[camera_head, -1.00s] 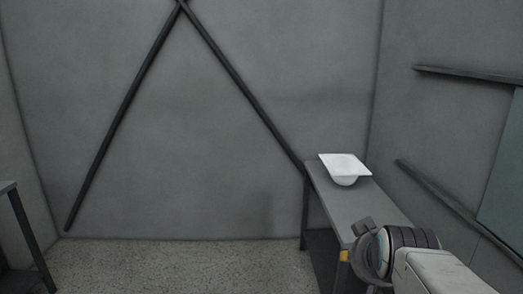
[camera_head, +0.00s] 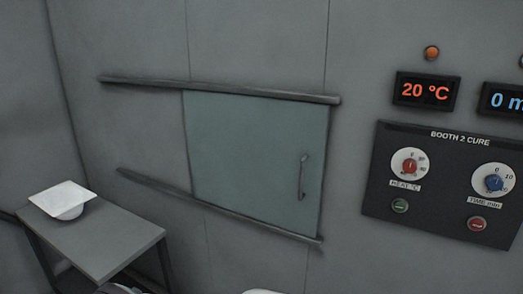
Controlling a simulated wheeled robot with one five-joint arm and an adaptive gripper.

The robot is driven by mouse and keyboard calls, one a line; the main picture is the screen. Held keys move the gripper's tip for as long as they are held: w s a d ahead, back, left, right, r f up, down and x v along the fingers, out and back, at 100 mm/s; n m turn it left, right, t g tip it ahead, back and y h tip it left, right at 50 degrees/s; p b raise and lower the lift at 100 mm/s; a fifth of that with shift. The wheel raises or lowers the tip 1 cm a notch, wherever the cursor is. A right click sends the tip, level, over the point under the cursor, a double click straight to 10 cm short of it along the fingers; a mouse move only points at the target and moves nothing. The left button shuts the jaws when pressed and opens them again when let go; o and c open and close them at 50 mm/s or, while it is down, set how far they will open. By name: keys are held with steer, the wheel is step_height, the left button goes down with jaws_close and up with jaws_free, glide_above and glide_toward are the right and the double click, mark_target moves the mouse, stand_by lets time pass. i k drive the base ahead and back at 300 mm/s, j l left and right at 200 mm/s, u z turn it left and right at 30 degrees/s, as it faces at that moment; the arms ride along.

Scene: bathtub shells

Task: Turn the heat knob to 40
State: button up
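The heat knob (camera_head: 410,165) is a red knob on a round white dial, at the left of the dark "BOOTH 2 CURE" panel (camera_head: 432,211). A "HEAT °C" label sits under it. Its scale marks are small, and I cannot tell exactly where the pointer stands. The heat display (camera_head: 427,91) above the panel reads 20 °C in orange. Only slivers of my arm show at the bottom edge, well left of and below the panel. My gripper's fingers are out of view and nothing of mine touches the knob.
A blue time knob (camera_head: 494,184) is right of the heat knob. A green button (camera_head: 400,206) and a red button (camera_head: 477,223) sit below. A sliding door (camera_head: 255,155) with a handle hangs left of the panel. A table (camera_head: 100,243) with a white shell (camera_head: 62,199) stands at left.

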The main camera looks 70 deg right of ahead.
mark_target(410, 166)
steer(key=z, duration=3.55)
